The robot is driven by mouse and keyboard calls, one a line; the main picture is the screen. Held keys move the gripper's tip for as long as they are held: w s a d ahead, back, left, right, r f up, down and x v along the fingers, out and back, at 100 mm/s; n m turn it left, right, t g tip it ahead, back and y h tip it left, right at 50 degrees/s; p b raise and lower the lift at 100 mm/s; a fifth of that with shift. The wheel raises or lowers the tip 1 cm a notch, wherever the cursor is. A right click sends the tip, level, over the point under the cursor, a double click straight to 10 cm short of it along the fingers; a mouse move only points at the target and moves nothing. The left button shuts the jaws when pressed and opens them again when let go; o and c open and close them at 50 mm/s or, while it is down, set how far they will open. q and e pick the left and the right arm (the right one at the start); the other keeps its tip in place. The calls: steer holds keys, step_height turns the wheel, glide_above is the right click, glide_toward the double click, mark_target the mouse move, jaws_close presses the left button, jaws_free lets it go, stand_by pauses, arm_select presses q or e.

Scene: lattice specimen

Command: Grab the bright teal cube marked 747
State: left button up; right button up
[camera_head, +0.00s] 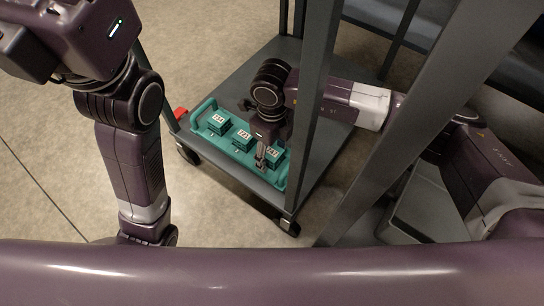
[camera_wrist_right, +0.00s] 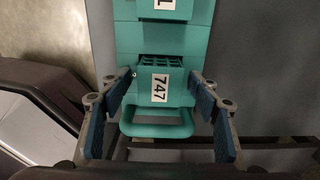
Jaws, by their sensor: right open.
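The teal cube marked 747 (camera_head: 275,153) is the nearest of a row in a teal tray (camera_head: 238,153). In the right wrist view the cube (camera_wrist_right: 158,86) shows its white label and an open lattice top. The tray's handle (camera_wrist_right: 157,130) is just below it there. My right gripper (camera_head: 262,158) is open over this end of the tray and partly hides the cube. In the wrist view its blue-padded fingers (camera_wrist_right: 162,97) stand apart on either side of the cube. I cannot tell whether they touch it. My left gripper is not in view.
Two other teal cubes (camera_head: 218,122) (camera_head: 242,138) share the tray. The tray lies on the grey shelf of a wheeled cart (camera_head: 240,98). A grey upright post (camera_head: 312,90) stands close beside my right arm.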

steer(key=c, duration=1.2)
steer(key=shift+r, duration=0.1)
steer(key=shift+c, duration=0.2)
